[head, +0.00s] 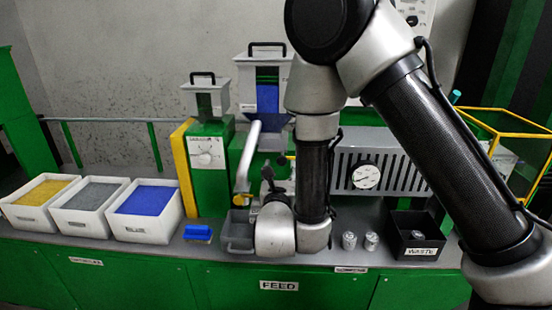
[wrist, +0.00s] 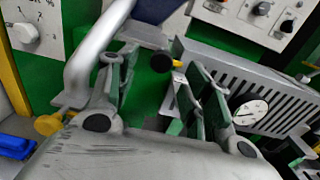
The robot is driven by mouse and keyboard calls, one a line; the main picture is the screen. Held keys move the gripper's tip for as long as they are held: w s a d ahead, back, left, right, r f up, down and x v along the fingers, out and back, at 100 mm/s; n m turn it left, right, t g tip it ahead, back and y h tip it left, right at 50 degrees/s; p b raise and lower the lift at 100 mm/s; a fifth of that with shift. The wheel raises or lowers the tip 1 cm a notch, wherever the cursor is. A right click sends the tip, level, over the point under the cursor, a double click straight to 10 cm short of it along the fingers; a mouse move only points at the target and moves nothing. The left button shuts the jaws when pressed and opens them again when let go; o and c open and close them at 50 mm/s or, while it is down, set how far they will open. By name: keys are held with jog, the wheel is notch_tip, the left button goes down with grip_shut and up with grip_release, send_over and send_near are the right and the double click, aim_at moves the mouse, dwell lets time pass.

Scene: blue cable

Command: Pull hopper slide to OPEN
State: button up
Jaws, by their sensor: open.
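The feed hopper (head: 267,98) stands at the back centre with blue pellets behind its window. A black ball knob (head: 283,160) shows below the hopper, just above my gripper (head: 277,186). In the wrist view, the black knob (wrist: 161,63) appears in the gap between the two fingers of my open gripper (wrist: 153,76). I see no contact between the fingers and the knob, and I cannot tell the depth between them. The slide plate and its OPEN mark cannot be made out.
A silver pipe (head: 248,158) runs down left of my gripper; it also shows in the wrist view (wrist: 92,55). A slotted panel with a gauge (head: 367,176) stands right. White bins of yellow, grey and blue pellets (head: 147,229) stand left. A black WASTE box (head: 417,249) stands right.

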aim_at(281, 161)
jog(key=w, duration=0.6)
jog(key=shift+w+d, duration=0.2)
jog(key=shift+w, duration=0.1)
jog(key=shift+c, duration=0.4)
grip_shut()
